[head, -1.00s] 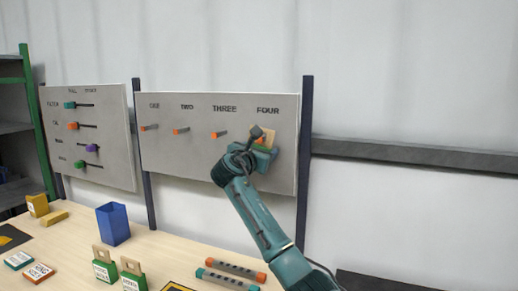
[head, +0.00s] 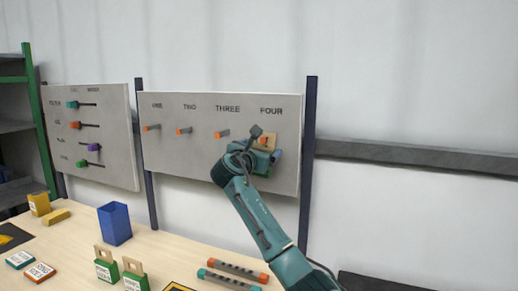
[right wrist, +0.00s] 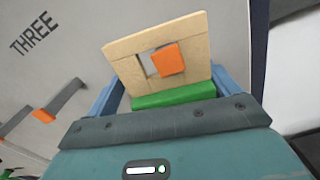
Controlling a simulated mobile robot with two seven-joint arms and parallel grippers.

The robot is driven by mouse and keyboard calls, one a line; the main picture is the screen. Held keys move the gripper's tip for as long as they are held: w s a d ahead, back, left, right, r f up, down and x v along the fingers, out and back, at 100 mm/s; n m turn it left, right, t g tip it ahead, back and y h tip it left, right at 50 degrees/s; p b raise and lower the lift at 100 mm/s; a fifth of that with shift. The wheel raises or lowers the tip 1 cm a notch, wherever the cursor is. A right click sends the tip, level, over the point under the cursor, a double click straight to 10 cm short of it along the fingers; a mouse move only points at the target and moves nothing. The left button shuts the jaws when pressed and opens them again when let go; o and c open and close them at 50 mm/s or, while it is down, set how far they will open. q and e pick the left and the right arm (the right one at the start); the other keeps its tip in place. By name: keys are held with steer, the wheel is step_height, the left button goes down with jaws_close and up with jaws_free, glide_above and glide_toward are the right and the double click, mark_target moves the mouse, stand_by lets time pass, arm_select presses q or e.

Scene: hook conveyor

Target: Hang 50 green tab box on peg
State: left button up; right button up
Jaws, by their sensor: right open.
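A green box with a pale wooden tab (head: 268,143) is at the peg under FOUR, on the right of the grey board. In the right wrist view the tab (right wrist: 190,46) has a square hole, and the peg's orange end (right wrist: 168,59) shows through it. Only a strip of the green body (right wrist: 175,96) shows below the tab. My right gripper (head: 267,156) is open around the box, with a blue finger on each side in the right wrist view. The box's number is hidden. My left gripper is not in view.
Pegs under ONE (head: 152,127), TWO (head: 184,131) and THREE (head: 222,134) are bare. Two more green tab boxes (head: 106,270) (head: 134,280) stand on the table (head: 170,250). A blue bin (head: 114,224) stands behind them. A left board (head: 90,125) carries coloured sliders.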

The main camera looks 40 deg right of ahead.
mark_target(260, 176)
steer(key=shift+s+d, duration=0.3)
steer(key=shift+d, duration=0.4)
steer(key=s+a, duration=0.1)
steer(key=a+f+b, duration=0.1)
steer(key=a, duration=0.1)
steer(key=shift+s+f+b, duration=0.2)
steer(key=shift+s+b, duration=0.1)
steer(key=shift+s, duration=0.1)
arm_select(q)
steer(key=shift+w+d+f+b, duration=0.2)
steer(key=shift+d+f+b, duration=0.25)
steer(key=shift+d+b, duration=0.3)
arm_select(e)
steer(key=w+r+v, duration=0.1)
steer(key=v, duration=0.9)
steer(key=shift+a+r, duration=0.15)
steer(key=shift+a, duration=0.4)
steer(key=shift+s, duration=0.1)
